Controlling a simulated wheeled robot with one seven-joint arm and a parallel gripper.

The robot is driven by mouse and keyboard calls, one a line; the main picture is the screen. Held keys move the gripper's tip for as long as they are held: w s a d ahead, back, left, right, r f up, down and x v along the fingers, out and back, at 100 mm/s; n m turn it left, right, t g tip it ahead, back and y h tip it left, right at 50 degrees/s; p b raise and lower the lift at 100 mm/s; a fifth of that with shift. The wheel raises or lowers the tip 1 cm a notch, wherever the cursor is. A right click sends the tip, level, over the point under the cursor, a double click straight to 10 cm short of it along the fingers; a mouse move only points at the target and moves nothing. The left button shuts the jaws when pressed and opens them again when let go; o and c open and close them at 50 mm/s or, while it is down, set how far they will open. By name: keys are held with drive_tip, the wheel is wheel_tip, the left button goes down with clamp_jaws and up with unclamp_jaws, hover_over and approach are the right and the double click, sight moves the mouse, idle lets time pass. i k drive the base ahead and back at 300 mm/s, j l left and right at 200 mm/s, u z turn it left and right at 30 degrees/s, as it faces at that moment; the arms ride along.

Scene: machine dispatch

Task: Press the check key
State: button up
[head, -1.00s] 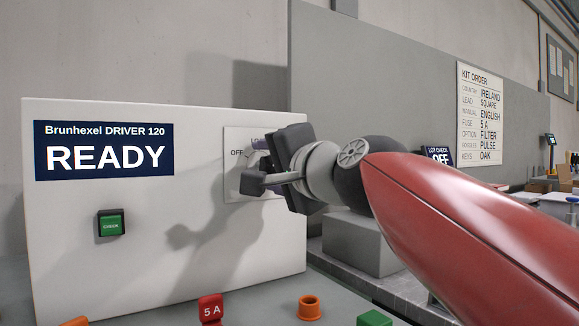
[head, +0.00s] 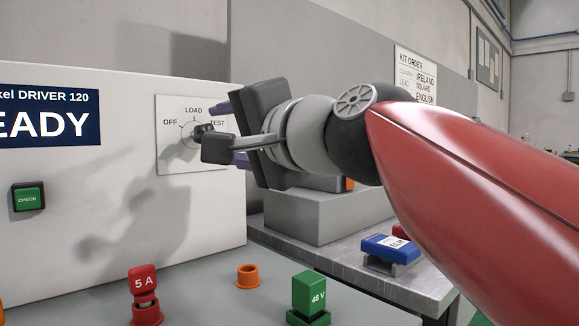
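The green CHECK key (head: 27,198) sits in a dark square frame on the white machine panel, near the left edge of the head view. Above it the dark blue display (head: 50,118) is cut off by the picture edge; "EADY" shows. To the right is a rotary dial (head: 203,131) marked OFF, LOAD and TEST. Its dark knob seems turned toward TEST, partly hidden by my gripper. My gripper (head: 226,134) is beside the dial, right of and above the key. Its purple fingers are apart, with nothing seen between them. It is not touching the key.
A red 5 A plug (head: 144,296), an orange ring (head: 248,277) and a green 48 V block (head: 309,292) stand on the grey deck before the panel. A blue block (head: 389,247) lies on the bench at right. The space before the key is clear.

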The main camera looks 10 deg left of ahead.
sight(25, 198)
drive_tip(key=k+l, duration=0.2)
drive_tip(key=l, duration=0.2)
drive_tip(key=k+l, duration=0.2)
drive_tip(key=l, duration=0.2)
drive_tip(key=k+l, duration=0.2)
drive_tip(key=l, duration=0.15)
